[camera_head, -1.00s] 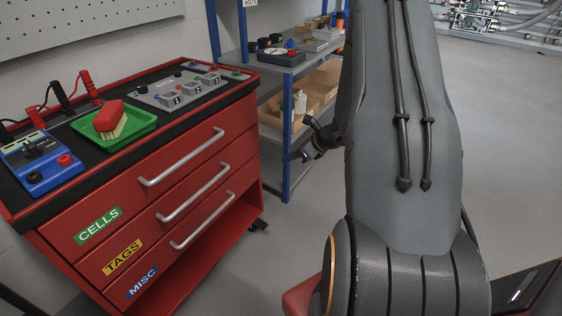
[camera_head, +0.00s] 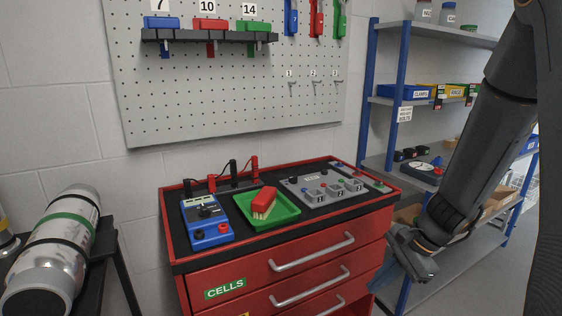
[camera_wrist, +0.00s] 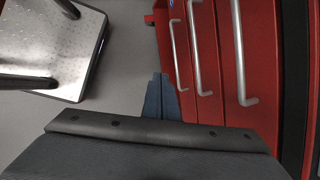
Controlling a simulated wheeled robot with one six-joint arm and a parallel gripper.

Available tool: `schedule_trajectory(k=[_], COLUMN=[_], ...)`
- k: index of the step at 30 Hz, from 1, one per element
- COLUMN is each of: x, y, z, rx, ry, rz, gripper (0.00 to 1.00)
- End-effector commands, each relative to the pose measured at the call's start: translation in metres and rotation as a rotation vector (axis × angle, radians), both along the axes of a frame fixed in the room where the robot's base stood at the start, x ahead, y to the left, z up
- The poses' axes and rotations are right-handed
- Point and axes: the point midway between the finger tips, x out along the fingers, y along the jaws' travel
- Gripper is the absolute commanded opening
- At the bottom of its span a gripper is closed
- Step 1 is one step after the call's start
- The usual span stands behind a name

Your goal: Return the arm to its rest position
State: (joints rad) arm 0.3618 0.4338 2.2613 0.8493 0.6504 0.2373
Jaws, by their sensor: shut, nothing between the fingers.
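My arm comes down from the upper right in the head view, with my gripper (camera_head: 408,270) at its lower end. The gripper is in front of the right end of the red drawer cabinet (camera_head: 345,222), and it looks shut and empty. In the wrist view, the closed fingers (camera_wrist: 160,98) point toward grey floor beside the cabinet's red drawer fronts and metal handles (camera_wrist: 243,60). I cannot tell the exact gap between the fingers and the cabinet.
On the cabinet are a blue meter (camera_head: 205,222), a green tray (camera_head: 284,216) with a red brush (camera_head: 264,203), and a grey panel (camera_head: 322,190). Blue-post shelves (camera_head: 375,110) stand behind the arm. A silver cylinder (camera_head: 55,255) lies at left. The wrist view shows a speckled metal plate (camera_wrist: 60,40).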

Motion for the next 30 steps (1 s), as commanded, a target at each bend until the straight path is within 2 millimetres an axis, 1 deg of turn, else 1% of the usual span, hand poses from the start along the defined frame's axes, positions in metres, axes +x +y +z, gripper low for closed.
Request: schedule_trajectory(k=[1,4,6,9,12,15,18,30], x=[-0.022,-0.062,-0.087,-0.116,-0.134,-0.144,-0.149,-0.149], y=[0.018,0.037,0.044,0.049,0.05,0.049,0.048,0.048], z=[0.023,0.05,0.067,0.088,0.101,0.109,0.112,0.112], rx=[-0.055,-0.167,-0.241,-0.336,-0.407,-0.453,-0.473,-0.473], ry=[-0.02,-0.056,-0.084,-0.12,-0.149,-0.167,-0.173,-0.174], rz=[0.156,0.462,0.668,0.928,1.122,1.246,1.299,1.302], gripper=[0.0,0.0,0.0,0.0,0.0,0.0,0.0,0.0])
